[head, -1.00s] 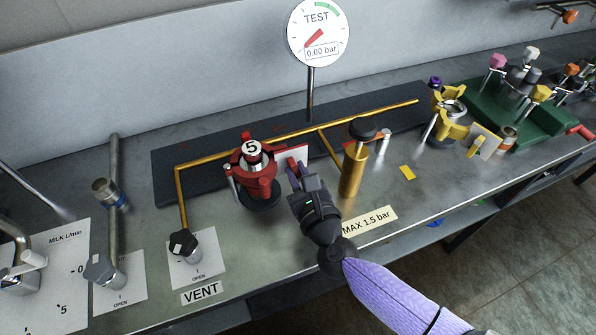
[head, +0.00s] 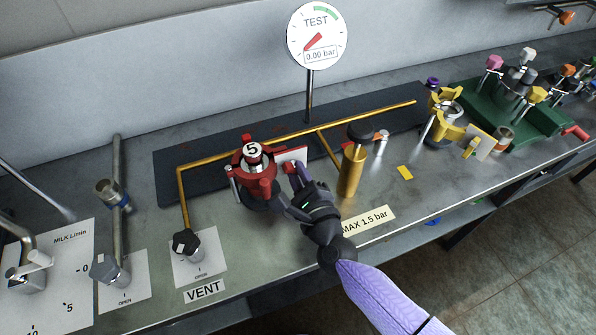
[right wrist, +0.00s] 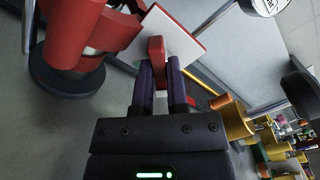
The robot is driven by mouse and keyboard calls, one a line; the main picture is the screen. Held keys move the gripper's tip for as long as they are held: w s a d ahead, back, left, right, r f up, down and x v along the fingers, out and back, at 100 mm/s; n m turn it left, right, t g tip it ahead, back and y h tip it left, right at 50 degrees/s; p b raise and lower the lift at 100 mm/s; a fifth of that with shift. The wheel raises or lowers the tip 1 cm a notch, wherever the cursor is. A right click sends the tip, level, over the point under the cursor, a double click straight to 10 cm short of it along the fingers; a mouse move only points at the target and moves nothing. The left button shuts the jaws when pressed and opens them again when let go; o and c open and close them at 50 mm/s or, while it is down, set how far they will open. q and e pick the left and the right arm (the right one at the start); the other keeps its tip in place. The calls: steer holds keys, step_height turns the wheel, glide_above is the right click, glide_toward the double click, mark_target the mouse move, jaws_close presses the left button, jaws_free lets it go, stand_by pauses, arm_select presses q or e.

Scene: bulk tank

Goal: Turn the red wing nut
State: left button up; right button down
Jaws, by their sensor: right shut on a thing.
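The red wing nut (right wrist: 156,52) shows in the right wrist view between the two dark fingers of my right gripper (right wrist: 158,80), which is shut on it. A white plate with a red edge (right wrist: 172,32) stands right behind the nut. The red clamp fitting (right wrist: 85,35) marked "5" is beside it on the left, and it also shows in the head view (head: 254,180). In the head view my right gripper (head: 297,178) reaches in from the lower right to the fitting's right side, and its fingers largely hide the nut. My left gripper is not in view.
A brass cylinder (head: 352,172) with a black knob stands close to the right of my right gripper. The TEST gauge (head: 317,37) reads 0.00 bar. A VENT valve (head: 187,243) is at the front left. A yellow clamp fitting (head: 446,115) and green rack (head: 515,105) stand farther right.

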stand_by(0.4)
steer(key=c, duration=0.6)
jaws_free()
steer(key=shift+c, duration=0.2)
steer(key=v, duration=1)
steer(key=shift+a+n, duration=0.1)
steer(key=shift+n, duration=0.2)
